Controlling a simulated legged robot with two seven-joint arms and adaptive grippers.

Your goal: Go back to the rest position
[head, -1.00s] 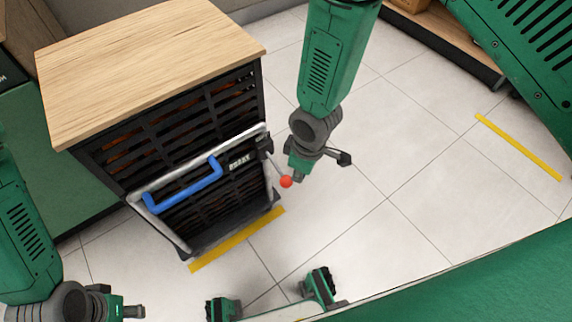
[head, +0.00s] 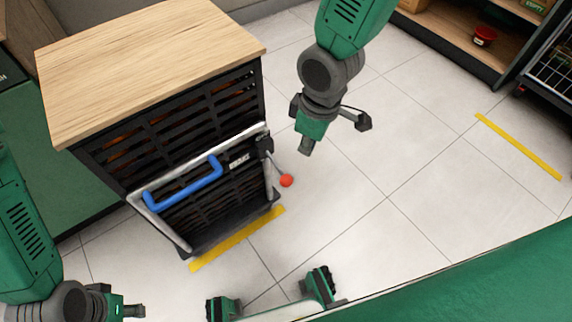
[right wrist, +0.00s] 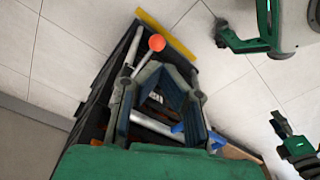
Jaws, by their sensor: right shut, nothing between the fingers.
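My right gripper (head: 306,147) hangs above the floor, to the right of the black slatted juicer cabinet (head: 225,105). It is shut and empty, apart from the red knob (head: 286,181) on the cabinet's lever in the head view. In the right wrist view its fingers (right wrist: 160,75) come together, with the red knob (right wrist: 156,42) beyond them. My left gripper (head: 125,309) is low at the left edge of the head view. It is small and partly cut off, so its jaw opening cannot be told.
The cabinet has a wooden top (head: 150,60) and a grey front frame with a blue handle (head: 185,190). Yellow strips (head: 238,238) mark the floor. A shelf (head: 460,40) and a wire rack (head: 553,65) stand at the upper right. The tiled floor between is clear.

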